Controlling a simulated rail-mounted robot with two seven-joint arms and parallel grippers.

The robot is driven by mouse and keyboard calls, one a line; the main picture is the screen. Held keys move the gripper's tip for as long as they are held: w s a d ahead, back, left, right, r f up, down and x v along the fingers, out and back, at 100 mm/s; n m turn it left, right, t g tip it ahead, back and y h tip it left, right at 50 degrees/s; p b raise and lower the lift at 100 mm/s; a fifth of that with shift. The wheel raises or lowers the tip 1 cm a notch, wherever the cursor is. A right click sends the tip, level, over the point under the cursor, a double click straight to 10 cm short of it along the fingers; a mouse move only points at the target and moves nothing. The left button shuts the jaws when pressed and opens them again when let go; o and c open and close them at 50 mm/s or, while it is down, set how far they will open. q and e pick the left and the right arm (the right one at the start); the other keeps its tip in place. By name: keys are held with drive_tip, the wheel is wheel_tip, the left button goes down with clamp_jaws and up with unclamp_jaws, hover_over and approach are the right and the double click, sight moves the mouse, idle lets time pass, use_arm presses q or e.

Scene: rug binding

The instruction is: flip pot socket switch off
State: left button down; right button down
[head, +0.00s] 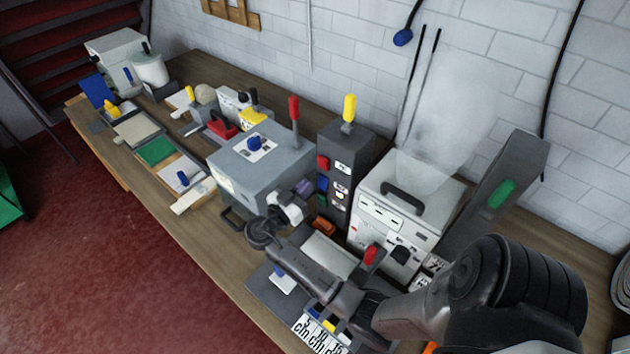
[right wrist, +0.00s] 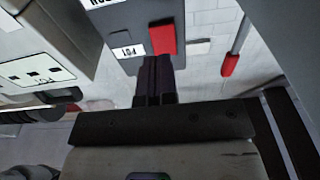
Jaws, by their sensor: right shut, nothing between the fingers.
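The dark socket tower (head: 352,150) stands at the middle of the bench with a column of coloured switches on its front. Its red switch (head: 323,162) is at the top of the column. My right gripper (head: 304,188) is shut and empty, in front of the tower's lower left side. In the wrist view its fingertips (right wrist: 158,62) are just below the red switch; I cannot tell whether they touch it. My left gripper is not in view.
A grey box (head: 262,165) with a red lever (head: 294,108) stands left of the tower. A white-fronted machine (head: 395,215) with a dark handle, steam rising above it, stands close on the right. Trays and small tools fill the bench farther left.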

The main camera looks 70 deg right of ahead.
drive_tip(key=r+b+v, duration=0.1)
drive_tip(key=b+v, duration=0.1)
drive_tip(key=v, duration=0.6)
drive_tip(key=shift+f, duration=0.4)
drive_tip(key=shift+w+a, duration=0.1)
drive_tip(key=shift+w, duration=0.05)
